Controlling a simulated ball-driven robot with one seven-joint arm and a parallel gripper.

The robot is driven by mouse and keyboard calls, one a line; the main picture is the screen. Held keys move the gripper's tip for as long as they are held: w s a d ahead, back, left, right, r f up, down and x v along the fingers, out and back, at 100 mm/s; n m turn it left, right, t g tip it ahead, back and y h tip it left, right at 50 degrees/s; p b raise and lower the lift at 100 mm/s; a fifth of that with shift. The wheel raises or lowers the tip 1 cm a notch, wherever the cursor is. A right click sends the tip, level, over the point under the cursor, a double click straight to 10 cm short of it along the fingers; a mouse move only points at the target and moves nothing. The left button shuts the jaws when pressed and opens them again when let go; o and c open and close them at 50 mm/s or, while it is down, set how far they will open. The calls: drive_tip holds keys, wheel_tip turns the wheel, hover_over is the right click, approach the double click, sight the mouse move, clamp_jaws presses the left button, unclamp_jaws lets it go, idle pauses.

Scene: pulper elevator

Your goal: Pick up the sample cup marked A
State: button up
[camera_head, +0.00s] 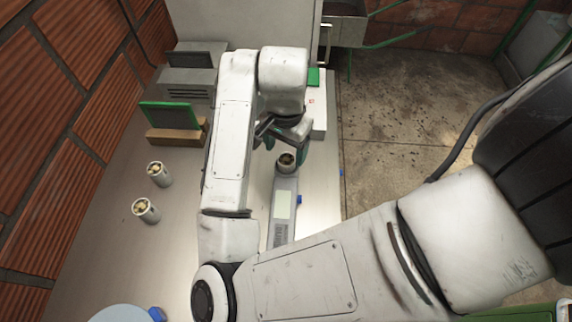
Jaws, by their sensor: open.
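Three small metal cups with brownish contents are in view. One cup (286,162) stands at the far end of a slim grey device with a pale display (283,205), beneath my gripper. Two more cups stand on the table to the left, one farther back (158,175) and one nearer (146,211). No letter can be read on any cup, so I cannot tell which is A. My gripper (285,148) is open, its dark green fingers pointing down close to the cup on the device. I cannot tell whether they touch it; my arm hides part of the view.
A green-framed dark panel on a wooden block (178,136) and a grey box (188,86) stand at the back left. A white box (318,117) lies behind my gripper. A pale round object (120,314) sits at the front left. The table's right edge borders open concrete floor.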

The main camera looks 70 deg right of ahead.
sight(287, 159)
wheel_tip(287, 159, down, 4)
drive_tip(key=shift+s+d+f, duration=0.1)
drive_tip(key=shift+d, duration=0.05)
drive_tip(key=shift+c, duration=0.2)
drive_tip(key=c, duration=1.1)
drive_tip(key=shift+r, duration=0.2)
drive_tip(key=shift+c, duration=0.2)
